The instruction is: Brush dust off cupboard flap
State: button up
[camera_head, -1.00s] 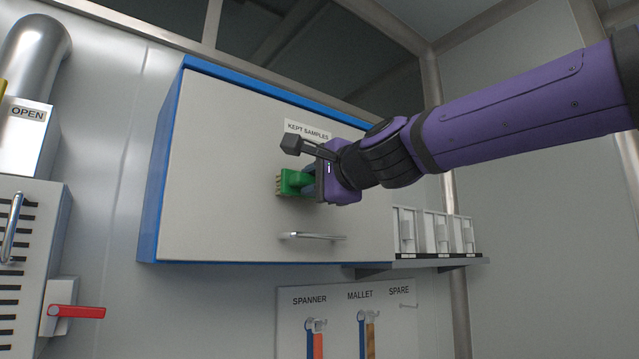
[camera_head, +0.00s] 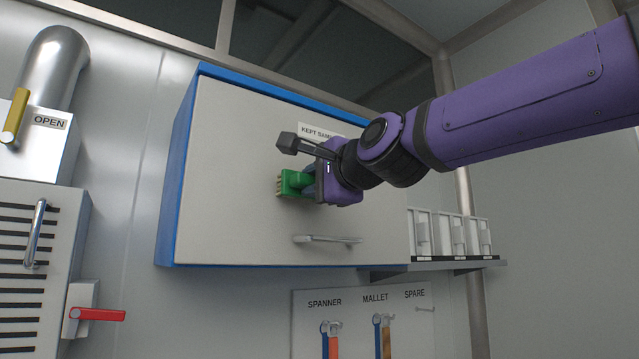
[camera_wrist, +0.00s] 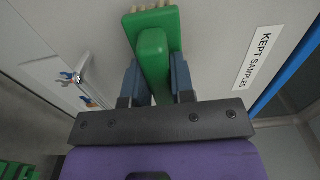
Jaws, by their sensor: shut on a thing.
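The cupboard flap (camera_head: 235,170) is a pale panel in a blue cupboard body, closed, with a bar handle (camera_head: 328,239) near its lower edge and a KEPT SAMPLES label (camera_head: 317,132). My gripper (camera_head: 312,186) is in front of the flap's middle, shut on a green brush (camera_head: 292,184). In the wrist view the brush (camera_wrist: 153,45) sits between the two blue-grey fingers (camera_wrist: 155,85), its pale bristles (camera_wrist: 150,8) facing the flap. I cannot tell whether the bristles touch the flap. No dust is clearly visible.
A shelf (camera_head: 430,267) with several white holders is right of the cupboard. Below hangs a tool board (camera_head: 360,300) with a spanner and a mallet. At left are a vented cabinet (camera_head: 30,270), a red lever (camera_head: 97,314) and a yellow handle (camera_head: 15,115).

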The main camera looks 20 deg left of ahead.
jog(key=shift+s+a, duration=0.35)
jog(key=shift+a, duration=0.1)
jog(key=shift+s, duration=0.1)
jog(key=shift+r, duration=0.2)
jog(key=shift+w+d, duration=1.25)
jog(key=w+d, duration=0.6)
jog(key=w, duration=0.2)
jog(key=shift+d, duration=0.35)
dwell(0.4)
jog(key=shift+w, duration=0.1)
